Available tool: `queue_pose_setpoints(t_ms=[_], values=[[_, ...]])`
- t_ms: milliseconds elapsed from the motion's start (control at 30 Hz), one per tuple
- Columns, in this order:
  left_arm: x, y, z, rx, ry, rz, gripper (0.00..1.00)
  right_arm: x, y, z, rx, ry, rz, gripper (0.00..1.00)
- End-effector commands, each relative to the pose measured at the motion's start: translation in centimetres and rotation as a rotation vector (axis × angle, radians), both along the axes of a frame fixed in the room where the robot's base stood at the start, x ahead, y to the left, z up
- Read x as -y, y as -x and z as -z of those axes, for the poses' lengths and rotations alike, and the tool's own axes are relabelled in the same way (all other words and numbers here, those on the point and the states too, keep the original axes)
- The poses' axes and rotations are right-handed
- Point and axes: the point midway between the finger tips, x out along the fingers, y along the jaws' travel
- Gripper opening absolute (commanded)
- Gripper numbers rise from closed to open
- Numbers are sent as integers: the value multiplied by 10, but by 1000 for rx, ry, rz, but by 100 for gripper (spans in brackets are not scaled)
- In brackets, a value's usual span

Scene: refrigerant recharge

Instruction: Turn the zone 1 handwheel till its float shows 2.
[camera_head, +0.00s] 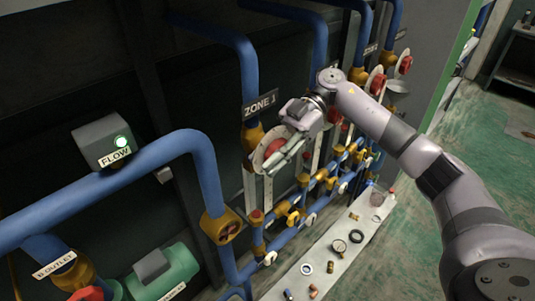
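The zone 1 handwheel (273,149) is red and sits in front of a pale round plate (258,160), just below the black ZONE 1 sign (260,103). My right gripper (284,158) is at this handwheel, its fingers overlapping the wheel's front and right side. The fingers partly hide the wheel, and I cannot tell whether they are closed on its rim. Pale upright strips (268,190) run down below the plate. The zone 1 float and its reading are too small to make out. My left gripper is not in view.
More red handwheels (377,84) stand behind my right arm. Blue pipes with brass fittings run along the wall. A FLOW box (109,141) shows a green light. A pale shelf (335,262) below holds a gauge and several small parts. Green floor lies open at right.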

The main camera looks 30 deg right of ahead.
Motion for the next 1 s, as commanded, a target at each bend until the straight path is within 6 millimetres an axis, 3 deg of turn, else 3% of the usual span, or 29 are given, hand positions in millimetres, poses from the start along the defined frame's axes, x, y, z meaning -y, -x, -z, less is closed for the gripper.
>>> queue_pose_setpoints(t_ms=[433,767,1000], values=[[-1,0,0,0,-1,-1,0,0,0,0,0,0,1,0],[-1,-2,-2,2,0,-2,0,0,0,-1,5,10,1,0],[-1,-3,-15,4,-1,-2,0,0,0,-2,35,92,1,0]])
